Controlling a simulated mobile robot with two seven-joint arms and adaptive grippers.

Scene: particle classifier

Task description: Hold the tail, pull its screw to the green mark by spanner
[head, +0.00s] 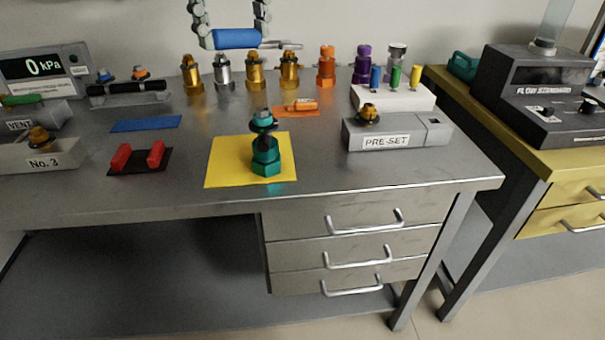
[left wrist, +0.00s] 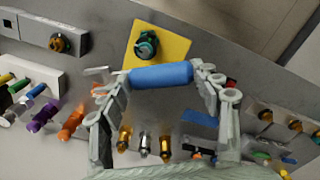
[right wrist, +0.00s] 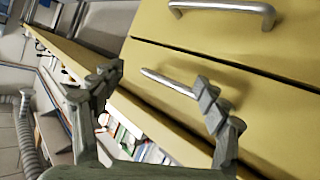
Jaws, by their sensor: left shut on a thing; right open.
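My left gripper (head: 232,38) is shut on a blue-handled tool (head: 237,39), apparently the spanner, with a grey metal end pointing right. It is held at the far side of the bench. The handle also spans the fingers in the left wrist view (left wrist: 160,75). A teal hex fitting (head: 266,160) with a dark collar and teal top stands upright on a yellow mat (head: 222,160). I cannot tell which part is the tail, or make out a green mark on it. My right gripper (right wrist: 160,95) is open and empty, facing yellow drawers.
Several gold, silver, orange and purple fittings (head: 255,75) line the bench back. A PRE-SET box (head: 410,133) and a white block (head: 395,97) stand right. Red blocks (head: 138,157), a blue mat (head: 146,124) and the No. 3 box (head: 40,155) lie left. The bench front is clear.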

